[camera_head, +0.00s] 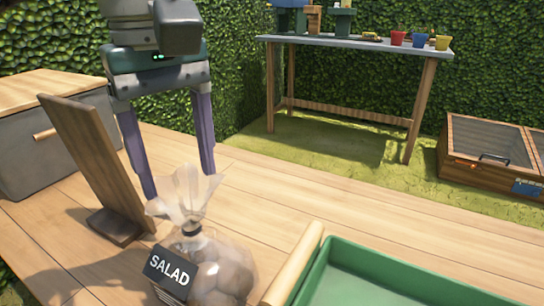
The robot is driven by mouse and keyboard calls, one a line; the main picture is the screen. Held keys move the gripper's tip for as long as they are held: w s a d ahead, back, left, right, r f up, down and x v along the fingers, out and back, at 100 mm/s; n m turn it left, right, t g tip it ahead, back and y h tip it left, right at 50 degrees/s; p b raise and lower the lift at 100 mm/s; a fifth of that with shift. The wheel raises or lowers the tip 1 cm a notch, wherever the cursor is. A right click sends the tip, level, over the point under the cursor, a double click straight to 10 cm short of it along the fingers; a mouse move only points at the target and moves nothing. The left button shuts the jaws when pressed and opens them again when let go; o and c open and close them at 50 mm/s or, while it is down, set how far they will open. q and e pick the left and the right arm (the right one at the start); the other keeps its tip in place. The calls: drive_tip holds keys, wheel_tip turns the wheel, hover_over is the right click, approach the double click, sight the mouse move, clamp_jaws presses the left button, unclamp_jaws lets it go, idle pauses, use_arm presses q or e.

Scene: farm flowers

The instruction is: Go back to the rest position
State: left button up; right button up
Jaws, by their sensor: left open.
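My left gripper (178,185) hangs down from the top left over the wooden table, its two purple fingers spread wide apart. Nothing is seen between the fingers. It is behind a clear tied bag (222,270) of round brownish items. A dark label (170,275) reading SALAD is at the bag's left side. The bag's gathered top overlaps the lower end of the fingers in the picture; I cannot tell whether they touch. My right gripper does not show.
A dark wooden stand (90,150) and a grey box with a wooden lid (45,155) are at left. A green tray (380,280) is at front right. Behind, on grass, stand a table (350,45) with coloured pots and a wooden cold frame (480,185). Mid-table is clear.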

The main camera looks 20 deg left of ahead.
use_arm(q)
drive_tip(key=shift+r, duration=1.3)
